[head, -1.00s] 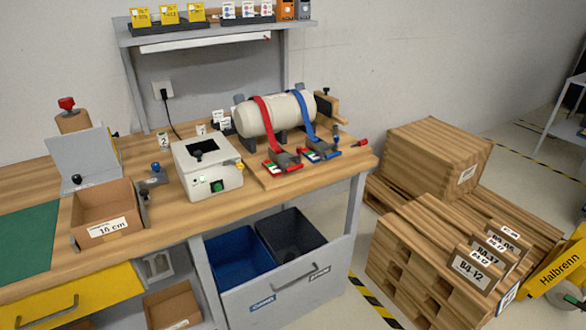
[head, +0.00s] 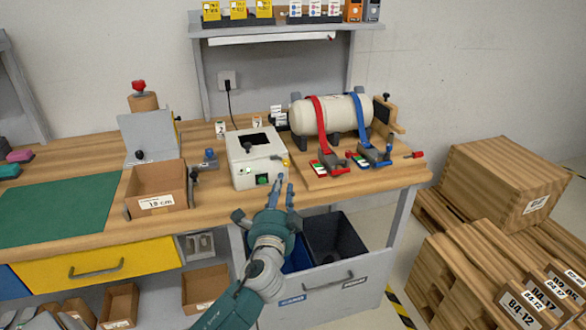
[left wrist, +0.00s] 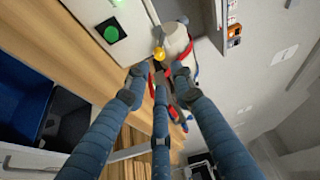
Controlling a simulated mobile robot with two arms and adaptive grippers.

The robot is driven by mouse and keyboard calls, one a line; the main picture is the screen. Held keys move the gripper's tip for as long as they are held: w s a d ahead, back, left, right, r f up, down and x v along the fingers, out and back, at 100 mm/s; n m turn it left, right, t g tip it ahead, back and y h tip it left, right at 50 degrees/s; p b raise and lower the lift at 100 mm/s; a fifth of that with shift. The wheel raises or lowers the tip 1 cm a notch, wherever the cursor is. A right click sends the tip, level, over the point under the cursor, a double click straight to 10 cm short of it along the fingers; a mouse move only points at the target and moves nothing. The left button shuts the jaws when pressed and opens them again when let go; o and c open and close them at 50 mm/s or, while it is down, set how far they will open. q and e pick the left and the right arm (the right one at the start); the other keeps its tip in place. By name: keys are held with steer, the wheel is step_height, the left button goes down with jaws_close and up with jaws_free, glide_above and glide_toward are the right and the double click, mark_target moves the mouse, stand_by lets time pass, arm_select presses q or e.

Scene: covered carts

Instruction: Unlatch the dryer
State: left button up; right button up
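The white box (head: 258,148), which I take to be the dryer, stands on the wooden bench with a dark window on top and a green button (head: 263,180) on its front. A small yellow-tipped latch or knob (head: 285,162) is at its right front edge. The left wrist view shows the yellow tip (left wrist: 160,53) and the green button (left wrist: 111,33). My left gripper (head: 282,186) is in front of the box's right front corner, fingers spread and empty, pointing at the yellow tip and apart from it. My right gripper is out of view.
A white tank (head: 330,115) with red and blue straps sits right of the box, its buckles close by. A cardboard tray (head: 157,184) stands to the left. Below the bench edge is a grey drawer (head: 330,280) with bins. Wooden crates (head: 500,180) stand at the right.

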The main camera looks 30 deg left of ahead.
mark_target(286, 164)
arm_select(q)
steer(key=b+x, duration=0.1)
steer(key=x, duration=0.8)
steer(key=shift+w+f, duration=0.15)
steer(key=shift+c, duration=0.5)
jaws_close()
